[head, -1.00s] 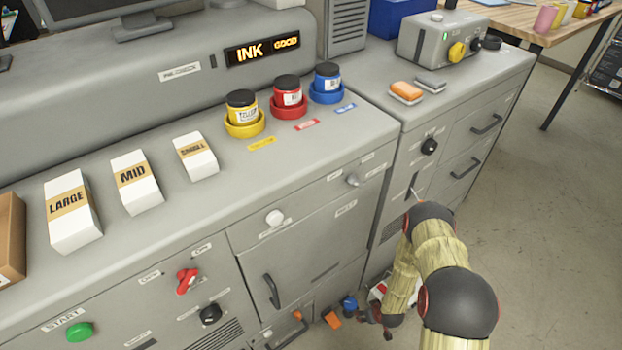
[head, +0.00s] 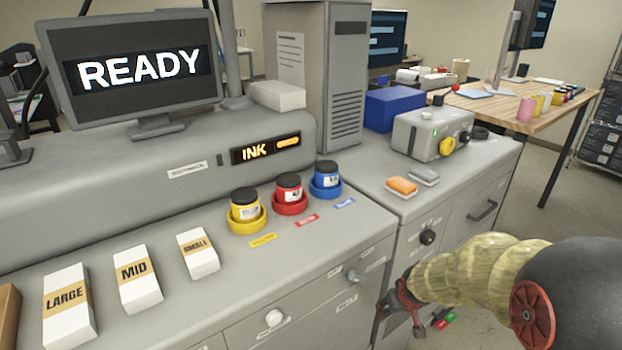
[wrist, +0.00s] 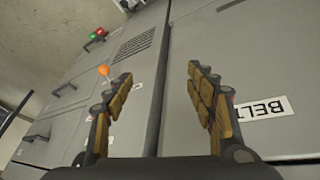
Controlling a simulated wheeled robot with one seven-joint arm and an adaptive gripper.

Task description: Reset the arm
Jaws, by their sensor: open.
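My gripper (head: 402,308) is in front of the grey cabinets at the lower right of the head view, on the end of my raised arm. In the wrist view my gripper (wrist: 155,100) shows two wood-coloured padded fingers spread wide apart with nothing between them. A cabinet front with a "BELT" label (wrist: 264,110) lies beyond the right finger. An orange knob (wrist: 103,70) shows near the tip of the left finger.
The counter holds LARGE (head: 68,310), MID (head: 137,282) and SMALL (head: 199,256) boxes, and yellow (head: 246,218), red (head: 290,200) and blue (head: 326,185) ink holders with jars. A monitor (head: 130,70) reads READY. A wooden table (head: 500,108) stands at the back right.

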